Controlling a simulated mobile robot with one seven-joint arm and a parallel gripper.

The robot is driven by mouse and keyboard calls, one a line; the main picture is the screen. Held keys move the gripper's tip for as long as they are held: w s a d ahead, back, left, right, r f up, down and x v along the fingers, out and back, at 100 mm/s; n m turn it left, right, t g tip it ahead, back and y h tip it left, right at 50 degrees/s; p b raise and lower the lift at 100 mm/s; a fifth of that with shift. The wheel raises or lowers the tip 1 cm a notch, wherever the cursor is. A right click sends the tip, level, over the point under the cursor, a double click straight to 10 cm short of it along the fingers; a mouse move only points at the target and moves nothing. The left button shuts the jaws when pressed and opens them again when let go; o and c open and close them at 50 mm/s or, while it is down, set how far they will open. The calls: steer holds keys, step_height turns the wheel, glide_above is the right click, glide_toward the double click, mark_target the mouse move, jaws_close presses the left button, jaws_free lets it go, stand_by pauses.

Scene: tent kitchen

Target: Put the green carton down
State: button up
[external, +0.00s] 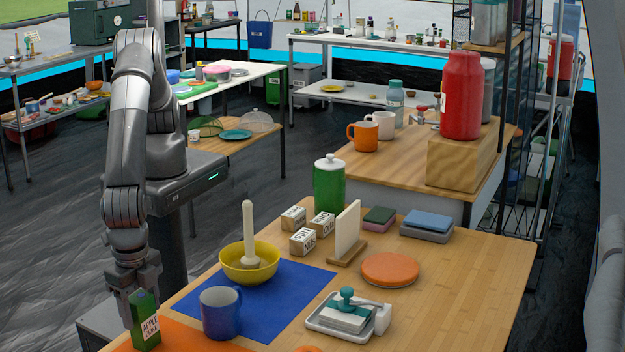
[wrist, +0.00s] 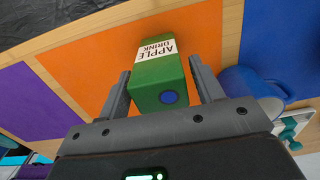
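The green carton (external: 146,327) is labelled "APPLE DRINK" and sits between the two fingers of my gripper (external: 141,291), which look shut on its sides. In the wrist view the carton (wrist: 158,85) shows its green top with a blue cap, with a finger of my gripper (wrist: 158,80) along each side. It is over the orange mat (wrist: 85,62). I cannot tell whether its base touches the mat.
A blue mug (external: 221,313) stands close to the right of the carton. A yellow bowl (external: 249,266) with a pestle is on the blue mat (external: 298,284). A purple mat (wrist: 30,103) lies left of the orange one in the wrist view.

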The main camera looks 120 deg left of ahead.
steer(key=shift+o, duration=0.6)
steer(key=shift+r, duration=0.1)
step_height(320, 180, up, 12)
steer(key=w+a+r+t, duration=0.1)
steer(key=a+r, duration=0.5)
steer(key=a, duration=0.4)
steer(key=w+a+r+h, duration=0.1)
steer(key=a+r, duration=0.6)
steer(key=a, duration=0.4)
steer(key=a+r+t, duration=0.1)
steer(key=a+r, duration=0.5)
steer(key=a, duration=0.4)
steer(key=s+a+r+t, duration=0.1)
steer(key=s+a+r, duration=0.1)
steer(key=s+a, duration=0.45)
steer(key=s+a+r+t, duration=0.1)
steer(key=s+a, duration=0.2)
steer(key=a, duration=0.6)
steer(key=s+a+f+t+y, duration=0.1)
steer(key=s+a+f, duration=0.2)
steer(key=s+a, duration=0.5)
steer(key=shift+s+a+f+t, duration=0.25)
steer(key=shift+s+f+t, duration=0.05)
steer(key=shift+s, duration=0.95)
